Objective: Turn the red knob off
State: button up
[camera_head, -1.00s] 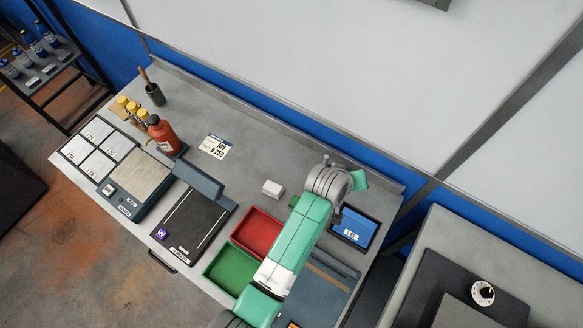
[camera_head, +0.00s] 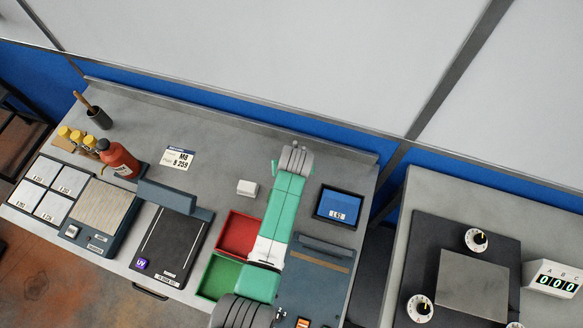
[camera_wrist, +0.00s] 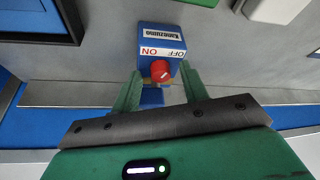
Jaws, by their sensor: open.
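The red knob (camera_wrist: 160,71) sits on the front of a blue box (camera_wrist: 160,37) in the wrist view. I cannot tell for certain which word the knob's mark points to. My gripper (camera_wrist: 160,77) is open, with one green finger on each side of the knob. A gap shows between each finger and the knob.
A red bottle (camera_head: 118,160) stands at left.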

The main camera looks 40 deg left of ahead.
jog(key=shift+c, duration=0.2)
grip_shut()
jog(key=shift+s+a+r+m+t+h+p, duration=0.1)
jog(key=shift+r+m+t+h+p, duration=0.15)
jog(key=shift+m+p, duration=0.6)
jog(key=shift+a+f+m+t+h, duration=0.1)
jog(key=shift+m+t+h, duration=0.1)
jog(key=shift+m, duration=0.45)
jog(key=shift+f+m+t+h, duration=0.1)
jog(key=shift+m+h, duration=0.05)
jog(key=shift+m, duration=0.45)
jog(key=shift+o, duration=0.2)
grip_release()
jog(key=p+v, duration=0.2)
jog(key=v, duration=0.5)
jog(key=shift+s+r, duration=0.2)
jog(key=shift+r, duration=0.15)
